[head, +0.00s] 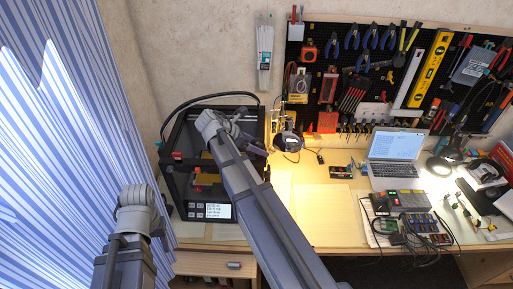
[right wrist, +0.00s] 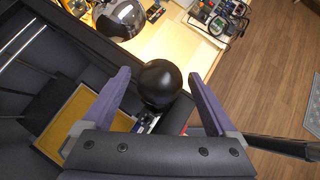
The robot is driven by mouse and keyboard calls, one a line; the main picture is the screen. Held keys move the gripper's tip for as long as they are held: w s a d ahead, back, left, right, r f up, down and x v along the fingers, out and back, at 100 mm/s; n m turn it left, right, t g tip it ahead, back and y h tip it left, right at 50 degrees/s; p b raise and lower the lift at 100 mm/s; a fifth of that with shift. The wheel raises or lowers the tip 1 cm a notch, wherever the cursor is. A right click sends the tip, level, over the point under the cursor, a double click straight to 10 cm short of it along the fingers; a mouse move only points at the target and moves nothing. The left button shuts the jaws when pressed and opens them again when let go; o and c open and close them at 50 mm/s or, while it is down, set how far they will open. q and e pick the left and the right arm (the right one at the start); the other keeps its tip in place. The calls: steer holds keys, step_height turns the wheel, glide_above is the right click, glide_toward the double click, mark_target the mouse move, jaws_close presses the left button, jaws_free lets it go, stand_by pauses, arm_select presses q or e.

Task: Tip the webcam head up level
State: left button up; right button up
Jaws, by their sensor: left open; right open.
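The webcam head is a glossy black ball (right wrist: 160,85) on a small mount beside the printer's yellow bed. My right gripper (right wrist: 162,95) is open, its two purple-grey fingers apart on either side of the ball, with clear gaps. I cannot tell the ball's exact tilt.
The printer's dark frame stands close beside the right gripper, with its yellow bed (right wrist: 62,130) below left. A laptop (head: 394,154) and electronics (head: 408,200) lie further right. The desk middle (head: 325,212) is mostly clear.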

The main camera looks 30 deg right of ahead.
steer(key=c, duration=1.4)
steer(key=shift+o, duration=0.2)
steer(key=shift+s+r+t+y+p, duration=0.25)
steer(key=shift+y+p, duration=0.25)
steer(key=shift+p, duration=0.45)
steer(key=shift+s+d+r+m+t+y+p, duration=0.15)
steer(key=shift+d+m+t+y+p, duration=0.15)
steer(key=shift+y+p, duration=0.4)
steer(key=shift+s+d+t+y+p, duration=0.15)
steer(key=shift+t+y+p, duration=0.4)
steer(key=shift+y+p, duration=0.3)
steer(key=shift+d+m+t+y+p, duration=0.25)
steer(key=shift+t+y+p, duration=0.25)
steer(key=shift+y, duration=0.35)
steer(key=o, duration=1.4)
steer(key=shift+c, duration=0.2)
